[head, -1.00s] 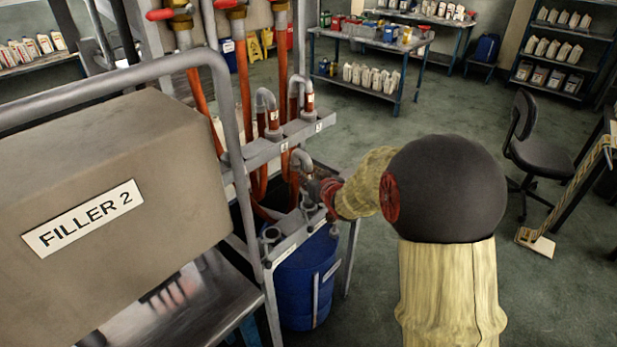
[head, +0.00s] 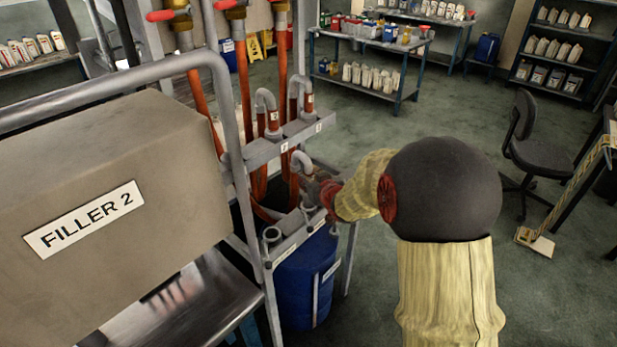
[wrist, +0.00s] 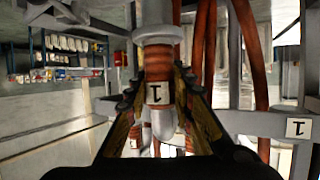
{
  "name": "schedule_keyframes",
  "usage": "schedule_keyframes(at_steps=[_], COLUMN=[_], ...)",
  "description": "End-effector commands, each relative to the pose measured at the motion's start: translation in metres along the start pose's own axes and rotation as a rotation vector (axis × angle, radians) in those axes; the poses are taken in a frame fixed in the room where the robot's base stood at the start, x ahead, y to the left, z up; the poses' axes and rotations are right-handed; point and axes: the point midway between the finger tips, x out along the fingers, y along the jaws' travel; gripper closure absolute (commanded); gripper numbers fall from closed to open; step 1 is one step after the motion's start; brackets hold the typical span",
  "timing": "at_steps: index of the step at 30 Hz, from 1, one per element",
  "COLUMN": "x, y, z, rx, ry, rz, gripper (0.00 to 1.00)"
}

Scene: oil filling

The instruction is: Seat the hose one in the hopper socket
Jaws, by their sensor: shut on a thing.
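Hose one (wrist: 160,58) has a red-brown body, a grey collar and a white tag marked 1, seen upside down in the wrist view. My gripper (wrist: 160,80) is shut on it, one finger on each side. In the head view my gripper (head: 324,193) is at the lower rail, beside a grey bent hose end (head: 302,160). An open grey ring (head: 271,234) sits on the lower rail to the left. I cannot tell which fitting is the hopper socket.
The upper rail (head: 285,143) holds other hoses with grey bent ends. A blue drum (head: 300,290) stands below the lower rail. The FILLER 2 box (head: 110,180) and its frame are at the left. Open floor lies to the right, with a chair (head: 540,155).

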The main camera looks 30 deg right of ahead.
Motion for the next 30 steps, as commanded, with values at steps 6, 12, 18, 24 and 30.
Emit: schedule_keyframes(at_steps=[6,12,18,24,30], x=[0.006,0.009,0.011,0.014,0.018], y=[0.000,0.000,0.000,0.000,0.000], z=[0.013,0.020,0.026,0.034,0.041], rx=[0.001,0.001,0.001,0.000,0.000], ry=[0.001,0.003,0.003,0.002,0.002], rz=[-0.001,0.000,0.000,0.000,0.000], gripper=[1.00,1.00,1.00,1.00,1.00])
